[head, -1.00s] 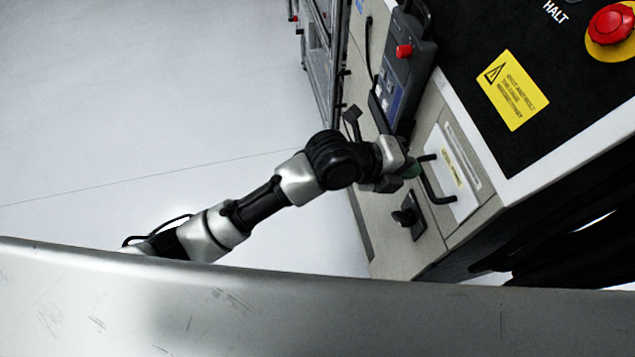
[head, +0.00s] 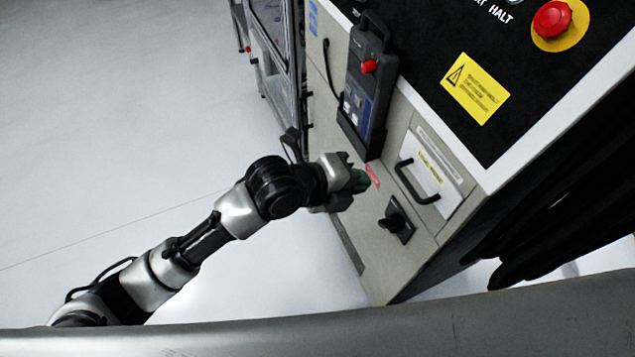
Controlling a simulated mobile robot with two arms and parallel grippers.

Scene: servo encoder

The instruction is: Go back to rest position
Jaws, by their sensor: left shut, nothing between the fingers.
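My left arm comes in from the lower left of the head view. Its gripper (head: 362,181) is shut and empty, with greenish fingertips near the front panel of the grey cabinet (head: 375,235). The fingertips are left of the black drawer handle (head: 417,181) and apart from it. The white labelled drawer front (head: 440,190) appears closed. My right gripper is not in view.
A pendant with a red button (head: 368,80) hangs on the cabinet above the gripper. A black rotary switch (head: 396,220) sits below right. A red emergency stop (head: 552,18) and yellow label (head: 475,88) are on the black top. Open floor (head: 120,130) lies left.

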